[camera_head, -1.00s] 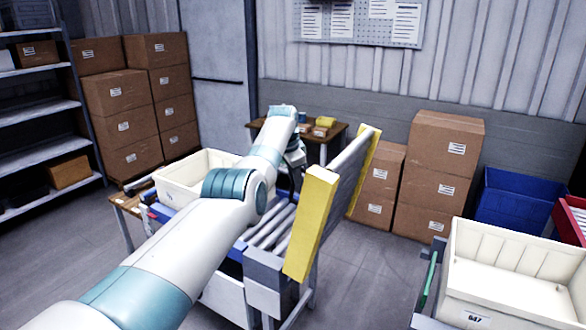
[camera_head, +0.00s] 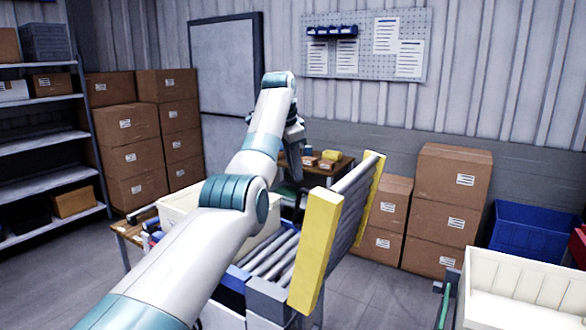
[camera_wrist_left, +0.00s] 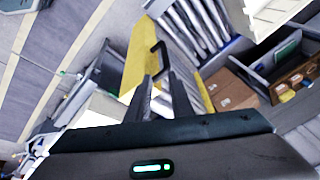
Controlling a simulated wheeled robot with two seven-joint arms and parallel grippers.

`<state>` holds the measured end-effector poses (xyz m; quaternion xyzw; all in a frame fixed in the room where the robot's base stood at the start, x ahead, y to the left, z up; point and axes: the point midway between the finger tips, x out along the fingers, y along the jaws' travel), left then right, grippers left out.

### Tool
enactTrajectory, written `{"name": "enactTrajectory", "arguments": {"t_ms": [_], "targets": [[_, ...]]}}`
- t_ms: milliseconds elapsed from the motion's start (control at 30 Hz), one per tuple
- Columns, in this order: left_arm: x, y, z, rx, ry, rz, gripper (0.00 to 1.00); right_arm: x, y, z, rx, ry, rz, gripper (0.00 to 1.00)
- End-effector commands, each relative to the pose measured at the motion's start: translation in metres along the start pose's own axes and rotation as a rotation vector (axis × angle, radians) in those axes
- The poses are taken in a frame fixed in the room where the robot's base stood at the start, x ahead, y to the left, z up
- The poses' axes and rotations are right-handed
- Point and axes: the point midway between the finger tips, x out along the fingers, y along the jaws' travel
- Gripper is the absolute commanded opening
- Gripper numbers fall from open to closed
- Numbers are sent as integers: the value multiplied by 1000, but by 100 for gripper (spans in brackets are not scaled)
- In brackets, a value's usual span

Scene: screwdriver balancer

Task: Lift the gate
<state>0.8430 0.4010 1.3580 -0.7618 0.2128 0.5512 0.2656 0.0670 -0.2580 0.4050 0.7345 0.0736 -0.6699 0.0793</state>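The gate, a roller section with yellow end rails (camera_head: 315,255), stands tilted steeply up at the end of the roller conveyor (camera_head: 268,258). My left gripper (camera_head: 296,146) is above and behind the conveyor, to the left of the gate in the head view, and looks apart from it. In the left wrist view the gripper's dark fingers (camera_wrist_left: 163,82) are spread with a gap between them. A black handle (camera_wrist_left: 163,55) shows just beyond the fingertips, beside a yellow rail (camera_wrist_left: 140,48); contact cannot be told. My right gripper is out of view.
A cream tote (camera_head: 178,208) is partly hidden behind my left arm. Another cream tote (camera_head: 520,292) stands at right. Brown cartons (camera_head: 450,205) and a blue bin (camera_head: 535,232) are along the wall.

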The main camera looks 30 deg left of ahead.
Motion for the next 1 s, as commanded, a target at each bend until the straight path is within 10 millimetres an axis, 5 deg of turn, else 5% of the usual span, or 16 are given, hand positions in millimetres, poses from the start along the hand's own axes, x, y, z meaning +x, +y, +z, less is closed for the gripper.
{"name": "enactTrajectory", "arguments": {"t_ms": [300, 1000], "targets": [[-27, 0, 1, -1, -1, 1, 20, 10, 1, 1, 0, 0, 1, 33], [-28, 0, 0, -1, -1, 1, 20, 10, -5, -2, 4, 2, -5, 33]]}}
